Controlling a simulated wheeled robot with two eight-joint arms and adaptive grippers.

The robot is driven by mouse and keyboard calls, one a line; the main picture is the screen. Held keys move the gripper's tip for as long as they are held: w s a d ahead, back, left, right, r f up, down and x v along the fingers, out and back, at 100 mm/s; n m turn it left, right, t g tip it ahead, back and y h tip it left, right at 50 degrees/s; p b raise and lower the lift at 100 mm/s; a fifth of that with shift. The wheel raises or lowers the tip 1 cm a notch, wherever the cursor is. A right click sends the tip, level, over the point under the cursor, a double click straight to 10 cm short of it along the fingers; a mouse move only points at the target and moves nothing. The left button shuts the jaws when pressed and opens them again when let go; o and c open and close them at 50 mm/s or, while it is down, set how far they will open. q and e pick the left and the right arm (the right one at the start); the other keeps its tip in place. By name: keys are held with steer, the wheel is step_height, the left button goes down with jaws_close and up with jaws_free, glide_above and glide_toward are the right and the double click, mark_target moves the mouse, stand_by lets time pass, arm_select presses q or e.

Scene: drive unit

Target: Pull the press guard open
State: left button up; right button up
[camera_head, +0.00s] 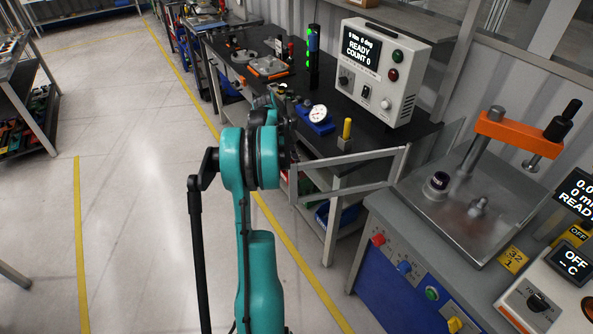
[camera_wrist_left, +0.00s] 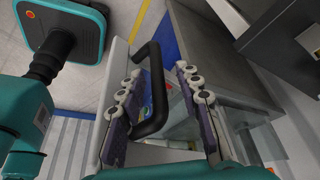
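The press guard (camera_head: 345,193) is a grey frame with a clear pane. It stands out to the left from the front left edge of the press (camera_head: 480,200), leaving the press bed exposed. In the left wrist view its black bar handle (camera_wrist_left: 157,88) lies between the two finger pads of my left gripper (camera_wrist_left: 158,90). The fingers are apart, with a visible gap on both sides of the handle. In the head view my teal left arm hides most of this gripper and the handle. My right gripper is in neither view.
A black workbench (camera_head: 410,133) behind the guard holds a control box (camera_head: 380,70), a dial gauge (camera_head: 317,114) and a green-lit stack light (camera_head: 313,60). A blue cabinet (camera_head: 392,280) with buttons carries the press. The floor left of my arm is clear.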

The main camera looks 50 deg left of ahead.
arm_select(q)
steer(key=v, duration=1.1)
steer(key=shift+s, duration=0.15)
steer(key=w+d+r+n+y+b, duration=0.1)
steer(key=w+d+n+b, duration=0.15)
steer(key=d, duration=0.95)
steer(key=w+d+r+n+y+b, duration=0.15)
steer(key=w+d, duration=0.25)
steer(key=d, duration=0.9)
steer(key=s+d+f+n+t+b, duration=0.1)
steer(key=s+d+f+n, duration=0.1)
steer(key=d, duration=0.5)
steer(key=s+d+f+n+t, duration=0.2)
steer(key=s+d+f, duration=0.3)
steer(key=d, duration=0.3)
steer(key=s+d+f+n+t+y+b, duration=0.1)
steer(key=s+d+f+n, duration=0.2)
steer(key=d, duration=0.5)
steer(key=shift+s+f+t+b, duration=0.25)
steer(key=shift+f+t+b, duration=0.05)
steer(key=shift+f, duration=0.4)
steer(key=shift+a, duration=0.1)
